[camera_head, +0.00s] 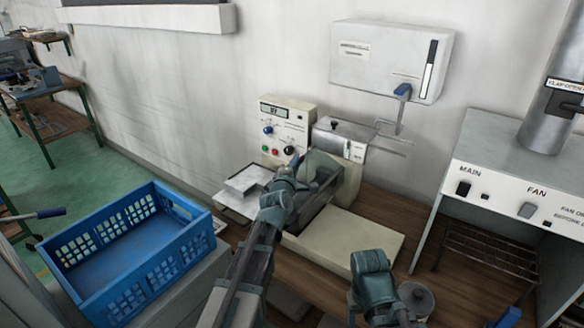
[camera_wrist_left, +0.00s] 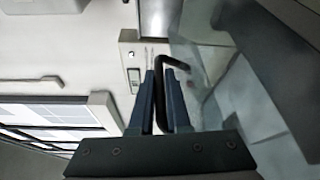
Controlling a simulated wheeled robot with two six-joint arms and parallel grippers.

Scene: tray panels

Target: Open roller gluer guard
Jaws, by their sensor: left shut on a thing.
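The roller gluer (camera_head: 350,241) stands on the wooden bench, with a cream base. Its smoky see-through guard (camera_head: 322,201) lies just right of my left gripper (camera_head: 297,162); how far it is raised is hard to tell. In the left wrist view the guard looks like a pale translucent panel (camera_wrist_left: 215,75) to the right of the fingers. My left gripper (camera_wrist_left: 161,98) is shut on a black bent bar handle (camera_wrist_left: 182,62) beside that panel. In the head view my arm hides the handle. My right forearm shows at the bottom, but its fingers are not distinguishable.
A control box (camera_head: 287,124) with knobs stands behind the gluer. A white wall cabinet (camera_head: 391,60) hangs above. A blue crate (camera_head: 122,250) stands at left, a fume hood (camera_head: 515,185) at right. A round metal pot (camera_head: 417,297) sits near my right arm.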

